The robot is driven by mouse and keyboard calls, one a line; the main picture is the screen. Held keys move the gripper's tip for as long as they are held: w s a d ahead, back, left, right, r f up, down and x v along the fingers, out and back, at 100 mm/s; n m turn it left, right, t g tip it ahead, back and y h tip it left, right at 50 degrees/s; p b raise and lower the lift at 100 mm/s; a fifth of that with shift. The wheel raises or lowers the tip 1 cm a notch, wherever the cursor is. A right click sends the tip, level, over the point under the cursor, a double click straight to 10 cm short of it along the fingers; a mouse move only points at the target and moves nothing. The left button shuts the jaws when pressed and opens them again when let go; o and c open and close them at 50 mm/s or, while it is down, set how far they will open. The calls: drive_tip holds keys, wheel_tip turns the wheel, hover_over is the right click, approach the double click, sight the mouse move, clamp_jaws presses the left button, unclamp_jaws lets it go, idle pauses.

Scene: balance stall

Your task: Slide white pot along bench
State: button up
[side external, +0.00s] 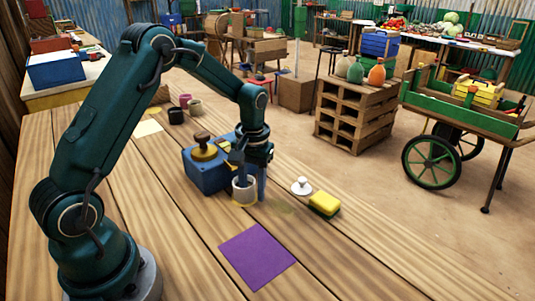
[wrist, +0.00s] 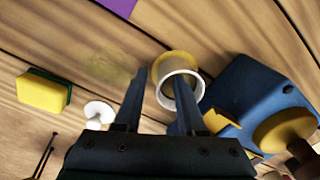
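The white pot (side external: 243,192) stands upright on the bench with a yellow band or ring (wrist: 168,58) at its base. It also shows in the wrist view (wrist: 199,84), mouth toward the camera. My gripper (side external: 251,188) points down at the pot with its two fingers apart. In the wrist view my gripper (wrist: 158,80) has its right finger over or inside the pot's mouth and its left finger outside, beside the pot. I cannot tell whether either finger touches the wall. A purple square (side external: 257,256) lies flat on the bench, nearer the front.
A blue box (side external: 207,174) with a yellow disc and brown knob stands close beside the pot. A white knobbed item (side external: 301,187) and a yellow-green sponge (side external: 324,204) lie to the right. A faint stain (wrist: 110,72) marks the bench. Bare planks lie between pot and purple square.

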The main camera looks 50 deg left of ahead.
clamp_jaws()
idle(1.4)
